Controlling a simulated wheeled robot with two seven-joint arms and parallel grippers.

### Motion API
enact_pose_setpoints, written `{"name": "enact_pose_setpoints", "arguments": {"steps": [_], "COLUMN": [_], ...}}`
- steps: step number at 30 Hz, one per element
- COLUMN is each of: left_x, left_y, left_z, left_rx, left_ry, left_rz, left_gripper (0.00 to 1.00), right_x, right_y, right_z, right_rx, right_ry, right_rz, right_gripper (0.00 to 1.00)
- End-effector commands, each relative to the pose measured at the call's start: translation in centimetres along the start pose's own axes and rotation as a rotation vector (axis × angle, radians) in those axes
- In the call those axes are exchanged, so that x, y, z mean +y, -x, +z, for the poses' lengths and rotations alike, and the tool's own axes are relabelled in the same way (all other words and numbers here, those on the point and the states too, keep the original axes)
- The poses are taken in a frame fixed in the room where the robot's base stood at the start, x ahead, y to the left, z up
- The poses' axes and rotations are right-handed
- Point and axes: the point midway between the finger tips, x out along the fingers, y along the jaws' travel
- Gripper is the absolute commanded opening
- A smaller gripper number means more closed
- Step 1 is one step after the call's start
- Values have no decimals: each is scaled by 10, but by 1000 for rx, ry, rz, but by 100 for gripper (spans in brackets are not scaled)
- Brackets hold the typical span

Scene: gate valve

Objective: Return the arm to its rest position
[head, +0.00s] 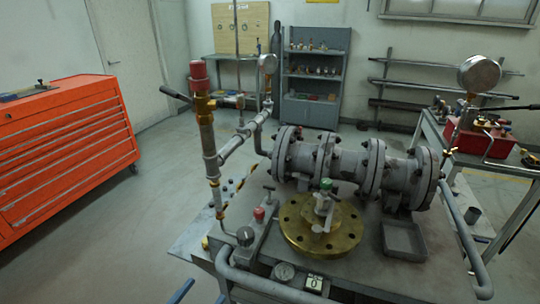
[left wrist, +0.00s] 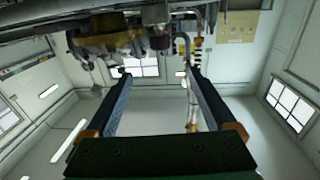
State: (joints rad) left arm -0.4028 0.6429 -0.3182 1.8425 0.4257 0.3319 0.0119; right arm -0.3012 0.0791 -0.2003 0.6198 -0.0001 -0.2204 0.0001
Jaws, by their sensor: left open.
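My left gripper (head: 201,295) shows only as two blue fingertips at the bottom edge of the head view, left of the workbench's front. In the left wrist view the gripper (left wrist: 157,75) has two long dark blue fingers with orange bases, spread apart with nothing between them. My right gripper is in neither view. The grey flanged gate valve (head: 335,165) lies across the bench, with a round brass flange (head: 292,232) in front of it. My left fingertips appear apart from both.
An orange tool cabinet (head: 65,150) stands at the left. A grey pipe rail (head: 275,288) runs along the bench front. A vertical pipe with a red cap (head: 199,75) rises at the bench's left. A red box (head: 470,138) sits on a cart at right. The floor between cabinet and bench is clear.

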Motion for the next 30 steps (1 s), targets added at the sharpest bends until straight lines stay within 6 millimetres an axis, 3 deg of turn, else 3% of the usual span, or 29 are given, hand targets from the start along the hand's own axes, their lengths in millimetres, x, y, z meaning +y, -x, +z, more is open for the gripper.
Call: {"name": "enact_pose_setpoints", "arguments": {"steps": [11,17,20,23,27,30], "left_x": [-23,-36,-36,-28,14,53], "left_y": [13,38,63,101,183,237], "left_z": [75,144,191,244,321,351], "left_rx": [-206,-411,-560,-749,-1095,-1305], "left_ry": [-20,-19,-9,15,79,123], "left_rz": [-96,-171,-211,-246,-260,-235], "left_gripper": [89,89,89,89,89,89], "right_x": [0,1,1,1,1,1], "right_y": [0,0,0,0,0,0], "right_z": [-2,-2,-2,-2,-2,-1], "right_rx": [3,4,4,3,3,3], "right_ry": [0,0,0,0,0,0], "right_rz": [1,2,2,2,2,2], "right_gripper": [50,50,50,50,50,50]}}
